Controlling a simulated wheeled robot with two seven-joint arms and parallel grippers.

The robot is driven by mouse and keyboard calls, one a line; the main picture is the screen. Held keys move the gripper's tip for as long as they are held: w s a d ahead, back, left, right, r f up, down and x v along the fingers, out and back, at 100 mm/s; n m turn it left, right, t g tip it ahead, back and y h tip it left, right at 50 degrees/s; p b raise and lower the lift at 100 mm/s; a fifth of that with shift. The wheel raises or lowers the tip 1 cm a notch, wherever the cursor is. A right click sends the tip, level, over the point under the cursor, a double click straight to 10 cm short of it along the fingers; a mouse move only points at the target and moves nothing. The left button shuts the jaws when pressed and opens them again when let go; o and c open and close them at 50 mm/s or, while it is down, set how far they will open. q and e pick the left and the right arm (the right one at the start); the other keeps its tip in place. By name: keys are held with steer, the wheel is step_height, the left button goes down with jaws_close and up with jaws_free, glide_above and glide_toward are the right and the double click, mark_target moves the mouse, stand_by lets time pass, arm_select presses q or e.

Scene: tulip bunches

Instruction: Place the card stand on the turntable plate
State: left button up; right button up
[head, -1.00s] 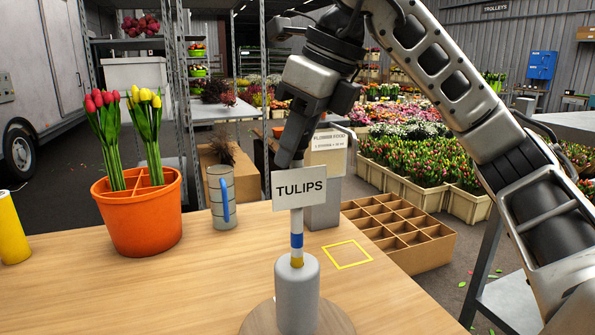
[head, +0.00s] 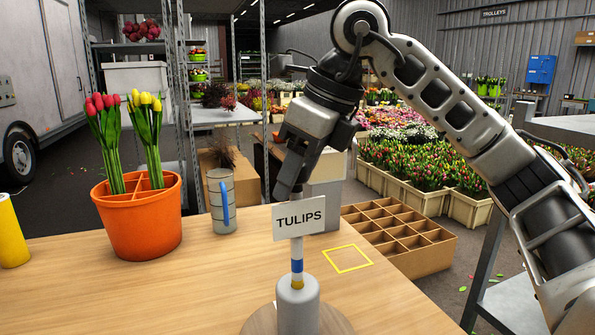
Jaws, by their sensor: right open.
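The card stand is a white "TULIPS" card (head: 299,218) on a thin stem with blue and yellow bands, rising from a grey cylinder (head: 298,308). It stands upright at the bottom centre. A round wooden disc (head: 258,322), likely the turntable plate, shows around the cylinder; the frame edge cuts off the cylinder's foot, so I cannot tell whether it touches the disc. My right gripper (head: 287,192) points down right at the card's top edge. Its jaws are open; the fingertips are partly hidden behind the card. My left gripper is not in view.
A yellow square outline (head: 347,258) marks bare table. A divided cardboard box (head: 405,238) lies beyond the table's right edge.

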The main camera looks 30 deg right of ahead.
steer(key=p+v, duration=0.3)
steer(key=v, duration=0.9)
